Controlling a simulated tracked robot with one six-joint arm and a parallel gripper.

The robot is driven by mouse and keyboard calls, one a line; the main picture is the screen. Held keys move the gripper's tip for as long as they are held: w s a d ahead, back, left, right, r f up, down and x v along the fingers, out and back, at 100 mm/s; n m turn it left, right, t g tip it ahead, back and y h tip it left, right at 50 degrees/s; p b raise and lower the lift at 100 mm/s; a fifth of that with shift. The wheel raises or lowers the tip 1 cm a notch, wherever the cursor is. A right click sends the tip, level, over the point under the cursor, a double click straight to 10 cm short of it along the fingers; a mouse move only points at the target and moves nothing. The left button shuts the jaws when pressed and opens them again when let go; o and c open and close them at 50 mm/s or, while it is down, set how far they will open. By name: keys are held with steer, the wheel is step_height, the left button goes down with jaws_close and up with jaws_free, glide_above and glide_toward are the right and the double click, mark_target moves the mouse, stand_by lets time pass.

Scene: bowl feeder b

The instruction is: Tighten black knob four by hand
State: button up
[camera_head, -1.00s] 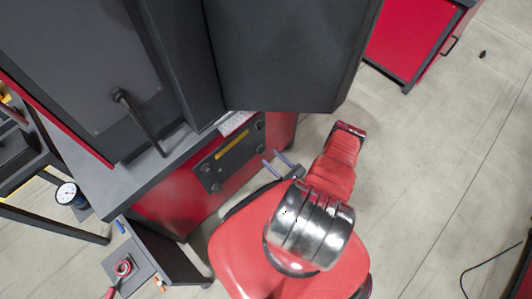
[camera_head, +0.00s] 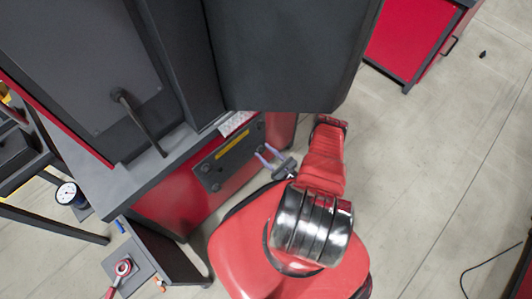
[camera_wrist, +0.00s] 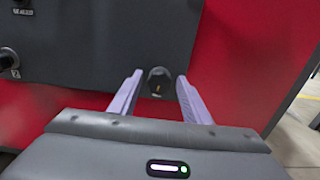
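A black knob (camera_wrist: 159,82) with a small orange mark sits near the lower right corner of the dark panel (camera_wrist: 100,40). Its label is too small to read. My gripper (camera_wrist: 160,76) is open, with one lilac finger on each side of this knob and a visible gap on both sides. In the head view, my gripper (camera_head: 264,153) reaches the right end of the panel (camera_head: 228,165) on the red machine front. Another black knob (camera_wrist: 8,58), labelled 2, is at the left edge of the wrist view.
A large dark cabinet (camera_head: 290,55) overhangs above the panel, close to my arm. A grey ledge (camera_head: 165,170) runs above the red front. A small stand (camera_head: 130,265) with a red-handled tool is at lower left. Open floor (camera_head: 440,160) lies to the right.

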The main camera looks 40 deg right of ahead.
steer(key=c, duration=0.9)
steer(key=shift+d, duration=0.15)
steer(key=shift+m, duration=0.3)
steer(key=m, duration=0.9)
steer(key=shift+d+f, duration=0.1)
steer(key=shift+d, duration=0.05)
steer(key=m, duration=0.5)
steer(key=shift+d+f+m, duration=0.1)
steer(key=shift+m, duration=0.3)
steer(key=m, duration=0.4)
